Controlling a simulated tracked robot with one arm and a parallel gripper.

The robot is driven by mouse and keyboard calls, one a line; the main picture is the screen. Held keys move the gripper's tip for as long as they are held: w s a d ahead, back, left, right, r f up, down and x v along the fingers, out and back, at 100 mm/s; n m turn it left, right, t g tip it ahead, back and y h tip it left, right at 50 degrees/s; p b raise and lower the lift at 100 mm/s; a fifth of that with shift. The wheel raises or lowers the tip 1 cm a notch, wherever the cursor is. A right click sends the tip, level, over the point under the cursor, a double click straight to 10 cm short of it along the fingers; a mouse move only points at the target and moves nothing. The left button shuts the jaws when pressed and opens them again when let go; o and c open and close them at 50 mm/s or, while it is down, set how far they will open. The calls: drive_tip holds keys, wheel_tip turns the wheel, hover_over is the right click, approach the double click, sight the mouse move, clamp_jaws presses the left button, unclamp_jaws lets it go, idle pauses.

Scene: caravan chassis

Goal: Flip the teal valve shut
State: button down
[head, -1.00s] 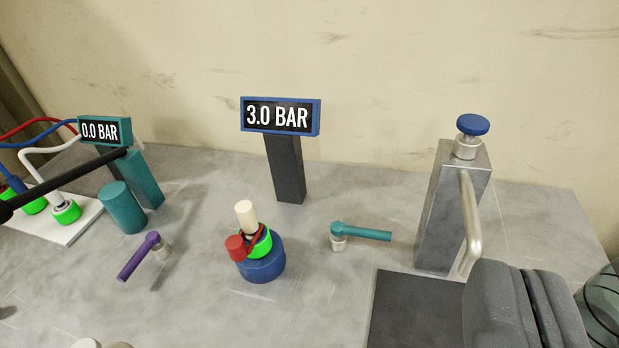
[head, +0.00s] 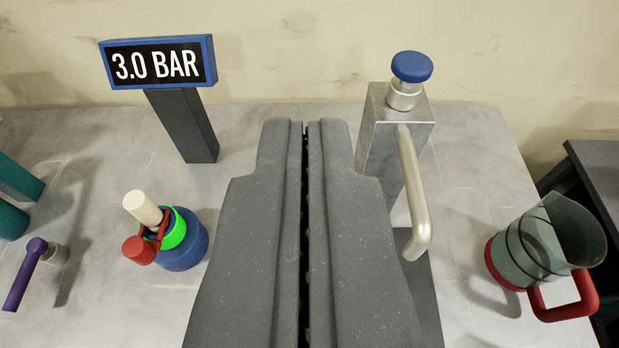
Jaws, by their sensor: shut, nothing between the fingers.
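The teal valve does not show in the head view now; my gripper stands in front of the stretch of worktop between the blue canister and the metal tap. My gripper (head: 307,130) is shut and empty, its two grey fingers side by side with a thin dark slit between them. It fills the middle of the view and points away toward the wall. A purple lever valve (head: 27,272) shows at the lower left, its handle pointing down-left. A sign (head: 160,63) with a blue frame reads 3.0 BAR on a dark post.
A blue canister (head: 190,247) with green, red and cream parts stands left of my gripper. The metal tap (head: 400,130) with a blue knob stands close right of the fingers. A jug (head: 530,250) with a red handle is at the right. Teal parts (head: 14,180) show at the left edge.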

drive_tip(key=w+a+f+g+p, duration=0.1)
drive_tip(key=w+f+g+p, duration=0.4)
drive_tip(key=w+p, duration=0.4)
drive_tip(key=w+a+f+g+p, duration=0.1)
drive_tip(key=w+f+g+p, duration=0.1)
drive_tip(key=w+f+p, duration=0.7)
drive_tip(key=w+d+f+g+p, duration=0.1)
drive_tip(key=w+f+g+p, duration=0.2)
drive_tip(key=f, duration=0.6)
drive_tip(key=shift+w+f+g+p, duration=0.2)
drive_tip(key=shift+w+g+p, duration=0.3)
drive_tip(key=shift+p, duration=0.35)
drive_tip(key=shift+w, duration=0.1)
drive_tip(key=x, duration=1)
drive_tip(key=shift+d+r, duration=0.1)
drive_tip(key=shift+s+r, duration=0.3)
drive_tip(key=shift+s, duration=0.45)
drive_tip(key=shift+s+f, duration=0.1)
drive_tip(key=shift+s, duration=0.25)
drive_tip(key=shift+s+r, duration=0.25)
drive_tip(key=shift+s, duration=0.6)
